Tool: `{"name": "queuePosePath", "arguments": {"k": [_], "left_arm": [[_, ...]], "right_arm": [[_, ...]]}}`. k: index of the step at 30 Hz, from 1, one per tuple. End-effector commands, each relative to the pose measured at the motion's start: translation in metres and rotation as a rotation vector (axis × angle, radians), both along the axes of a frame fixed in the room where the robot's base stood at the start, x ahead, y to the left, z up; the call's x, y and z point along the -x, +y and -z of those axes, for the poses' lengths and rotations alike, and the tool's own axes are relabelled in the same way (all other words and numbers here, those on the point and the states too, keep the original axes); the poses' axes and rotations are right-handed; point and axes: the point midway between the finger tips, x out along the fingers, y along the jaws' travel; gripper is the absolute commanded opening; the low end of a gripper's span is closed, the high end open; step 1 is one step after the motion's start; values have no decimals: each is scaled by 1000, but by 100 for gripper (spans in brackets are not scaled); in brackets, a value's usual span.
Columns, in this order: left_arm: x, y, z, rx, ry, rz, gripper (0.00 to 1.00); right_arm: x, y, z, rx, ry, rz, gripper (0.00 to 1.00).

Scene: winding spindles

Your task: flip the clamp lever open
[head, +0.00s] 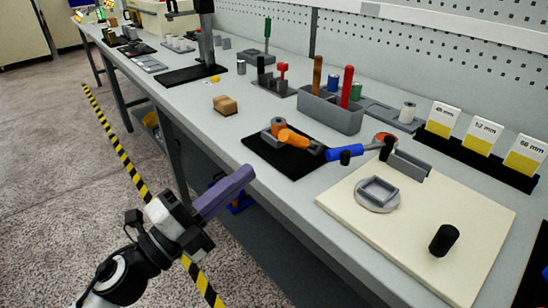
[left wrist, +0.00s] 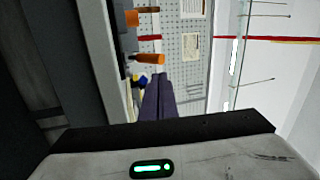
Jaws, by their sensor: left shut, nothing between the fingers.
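A fixture with an orange lever handle (head: 293,138) and a short orange-and-grey cylinder (head: 277,128) stands on a black mat (head: 262,151) at mid-bench. A blue handle (head: 344,153) lies to its right, reaching toward the cream board. I cannot tell for certain which handle is the clamp lever. My left gripper (head: 247,171), with purple fingers, is shut and empty, in front of the bench edge and apart from the mat. In the left wrist view its closed fingers (left wrist: 161,78) point toward the bench, with an orange handle (left wrist: 149,59) beyond them. My right gripper is not in view.
A cream board (head: 395,235) with a grey round fixture (head: 377,195) and a black knob (head: 444,240) lies at right. A grey bin (head: 331,114) stands behind the mat. A wooden block (head: 225,105) sits left of it. The bench front strip nearby is clear.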

Motion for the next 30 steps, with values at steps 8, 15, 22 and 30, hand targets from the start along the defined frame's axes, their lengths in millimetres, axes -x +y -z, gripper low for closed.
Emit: {"name": "queuePosePath", "arguments": {"k": [8,15,22,30], "left_arm": [[23,-37,-31,-572,-519,187,0],[16,-20,-16,-1132,-838,243,0],[-7,21,-12,-1528,-959,217,0],[-16,37,-15,-1646,-977,198,0]], "right_arm": [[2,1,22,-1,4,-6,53],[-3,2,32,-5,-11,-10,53],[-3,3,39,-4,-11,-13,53],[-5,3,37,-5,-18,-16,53]]}}
